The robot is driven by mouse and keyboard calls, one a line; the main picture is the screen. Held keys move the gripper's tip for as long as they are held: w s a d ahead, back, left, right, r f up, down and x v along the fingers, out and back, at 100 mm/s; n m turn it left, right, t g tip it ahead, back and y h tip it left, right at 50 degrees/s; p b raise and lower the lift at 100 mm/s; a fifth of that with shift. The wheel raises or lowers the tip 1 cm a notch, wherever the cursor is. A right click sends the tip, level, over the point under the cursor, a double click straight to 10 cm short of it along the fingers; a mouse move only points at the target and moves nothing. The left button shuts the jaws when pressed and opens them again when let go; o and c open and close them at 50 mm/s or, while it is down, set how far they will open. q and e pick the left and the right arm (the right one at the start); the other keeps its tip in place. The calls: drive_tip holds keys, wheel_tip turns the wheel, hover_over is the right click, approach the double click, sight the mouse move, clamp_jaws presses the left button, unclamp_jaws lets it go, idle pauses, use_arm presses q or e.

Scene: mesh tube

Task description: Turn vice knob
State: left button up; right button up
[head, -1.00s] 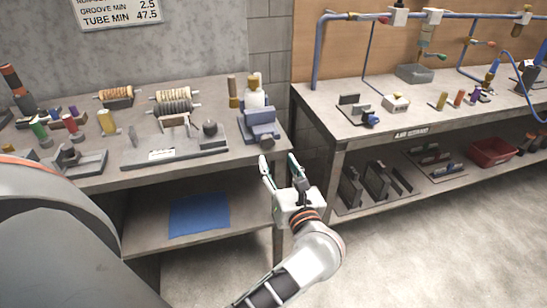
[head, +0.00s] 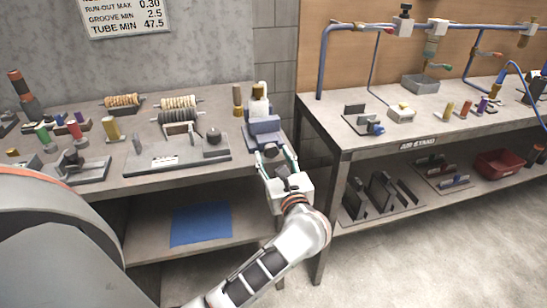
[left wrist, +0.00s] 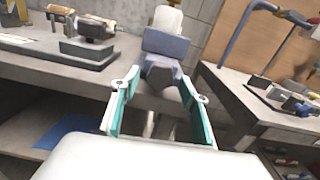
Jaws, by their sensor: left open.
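The vice (head: 264,126) is a blue-grey block at the right front corner of the left bench, with a white and gold item on top. Its dark knob (head: 270,151) faces out over the bench's front edge. My left gripper (head: 273,158) is open, with its teal-lined fingers on either side of the knob. In the left wrist view the knob (left wrist: 160,73) shows between the fingertips, below the vice body (left wrist: 166,43). I cannot tell whether the fingers touch it. My right gripper is not in view.
The left bench (head: 120,178) also holds coil rollers (head: 180,102), a grey fixture plate (head: 175,158) and several coloured cylinders. A blue mat (head: 201,224) lies on its lower shelf. A second bench (head: 345,142) with blue pipes stands to the right, across a narrow gap.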

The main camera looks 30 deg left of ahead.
use_arm(q)
drive_tip(key=c, duration=1.1)
drive_tip(key=shift+r+m+p, duration=0.4)
drive_tip(key=shift+m+p, duration=0.75)
drive_tip(key=shift+m, duration=0.05)
drive_tip(key=shift+s+m+p, duration=0.1)
drive_tip(key=shift+m+p, duration=0.35)
drive_tip(key=shift+m, duration=0.15)
drive_tip(key=shift+m+p, duration=0.35)
drive_tip(key=shift+m, duration=0.05)
drive_tip(key=shift+f+m, duration=0.25)
drive_tip(key=shift+m, duration=0.15)
drive_tip(key=shift+f, duration=0.1)
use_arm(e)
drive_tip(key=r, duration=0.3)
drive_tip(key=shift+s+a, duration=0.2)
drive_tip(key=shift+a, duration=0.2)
